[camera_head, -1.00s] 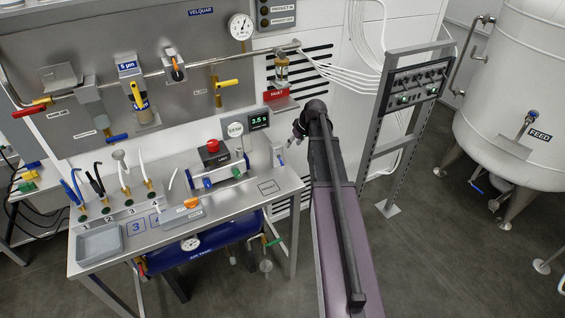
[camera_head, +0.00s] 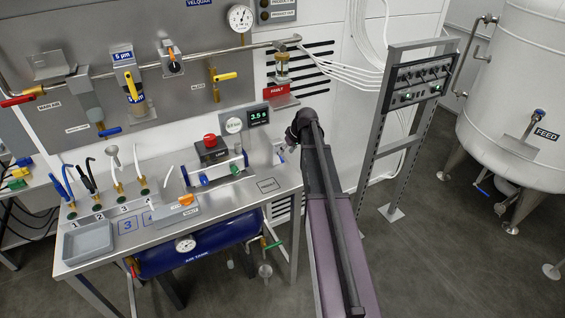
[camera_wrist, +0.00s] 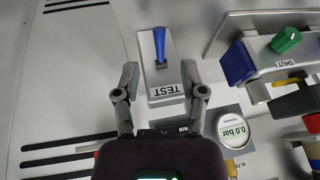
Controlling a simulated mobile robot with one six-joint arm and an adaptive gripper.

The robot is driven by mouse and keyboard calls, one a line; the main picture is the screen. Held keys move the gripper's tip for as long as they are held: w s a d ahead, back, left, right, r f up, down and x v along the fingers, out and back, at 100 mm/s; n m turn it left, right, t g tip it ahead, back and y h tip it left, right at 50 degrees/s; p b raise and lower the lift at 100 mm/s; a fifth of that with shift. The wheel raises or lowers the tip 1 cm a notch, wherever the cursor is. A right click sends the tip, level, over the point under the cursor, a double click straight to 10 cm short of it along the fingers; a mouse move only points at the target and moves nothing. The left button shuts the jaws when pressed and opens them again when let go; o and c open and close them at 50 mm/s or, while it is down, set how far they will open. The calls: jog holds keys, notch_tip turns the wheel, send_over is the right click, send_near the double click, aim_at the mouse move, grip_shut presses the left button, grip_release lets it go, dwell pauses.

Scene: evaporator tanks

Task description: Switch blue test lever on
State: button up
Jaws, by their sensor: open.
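In the wrist view the blue test lever (camera_wrist: 160,45) stands out from a small pale block labelled TEST (camera_wrist: 165,91). The lever points toward the top of the picture, away from my gripper's palm. My gripper (camera_wrist: 159,69) is open, with one finger on each side of the block and lever. The fingertips lie near the lever's lower end, and I see a gap on both sides. In the head view my gripper (camera_head: 291,137) is at the wall by the bench's right end. The lever is too small there to make out clearly.
In the wrist view a round 0.0 bar gauge (camera_wrist: 233,129) is close to the right finger. A fixture with a blue part and a green knob (camera_wrist: 286,40) is at upper right. Vent slots (camera_wrist: 68,144) lie left. In the head view a grey rack (camera_head: 421,80) stands right of my arm.

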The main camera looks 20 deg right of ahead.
aim_at(281, 158)
jog(key=shift+b+x, duration=1.85)
jog(key=shift+x, duration=0.55)
grip_shut()
